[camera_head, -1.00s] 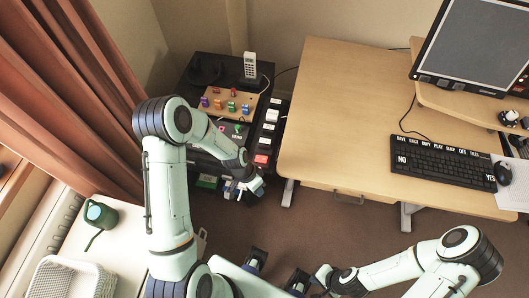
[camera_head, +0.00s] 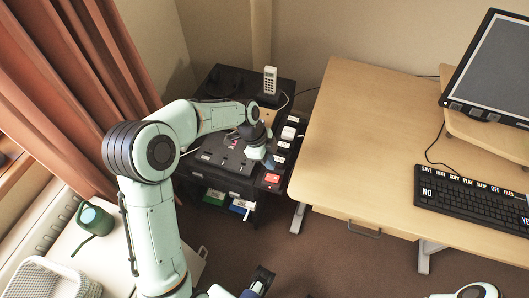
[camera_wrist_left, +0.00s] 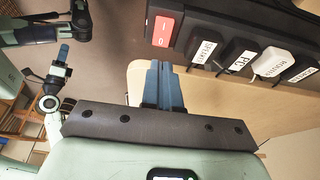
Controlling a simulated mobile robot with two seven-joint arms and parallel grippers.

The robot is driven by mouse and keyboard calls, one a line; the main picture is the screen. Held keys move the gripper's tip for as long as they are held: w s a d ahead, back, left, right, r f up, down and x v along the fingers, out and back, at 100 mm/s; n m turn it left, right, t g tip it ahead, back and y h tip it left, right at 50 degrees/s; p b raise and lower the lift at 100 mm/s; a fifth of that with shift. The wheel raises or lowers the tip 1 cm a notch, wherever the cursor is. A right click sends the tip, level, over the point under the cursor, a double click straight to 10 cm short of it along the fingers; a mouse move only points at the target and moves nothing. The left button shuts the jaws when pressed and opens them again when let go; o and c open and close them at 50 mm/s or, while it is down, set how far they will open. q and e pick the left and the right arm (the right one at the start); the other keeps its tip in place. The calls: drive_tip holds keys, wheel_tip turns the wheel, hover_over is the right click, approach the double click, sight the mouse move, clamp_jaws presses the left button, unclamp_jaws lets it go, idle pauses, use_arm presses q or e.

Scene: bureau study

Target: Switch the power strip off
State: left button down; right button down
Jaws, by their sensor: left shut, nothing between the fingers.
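The black power strip (camera_head: 282,159) lies along the right side of the black cabinet top. Its red rocker switch (camera_head: 272,178) is at the near end, and several labelled plugs sit behind it. In the left wrist view the switch (camera_wrist_left: 164,30) shows I and O marks; which side is pressed I cannot tell. My left gripper (camera_head: 269,163) is shut and empty, just above the strip's near end. In the left wrist view its fingertips (camera_wrist_left: 163,66) point at the switch, with a small gap visible below it.
A cordless phone (camera_head: 269,82) stands at the back of the black cabinet (camera_head: 222,178). The wooden desk (camera_head: 350,150) is close on the right, with a keyboard (camera_head: 470,203) and monitor. A green watering can (camera_head: 93,220) is at the left. Carpet is free between cabinet and desk.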

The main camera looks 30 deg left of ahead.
sight(276, 178)
use_arm(q)
drive_tip(key=x, duration=0.6)
drive_tip(key=shift+a+f, duration=0.25)
drive_tip(key=shift+a, duration=0.1)
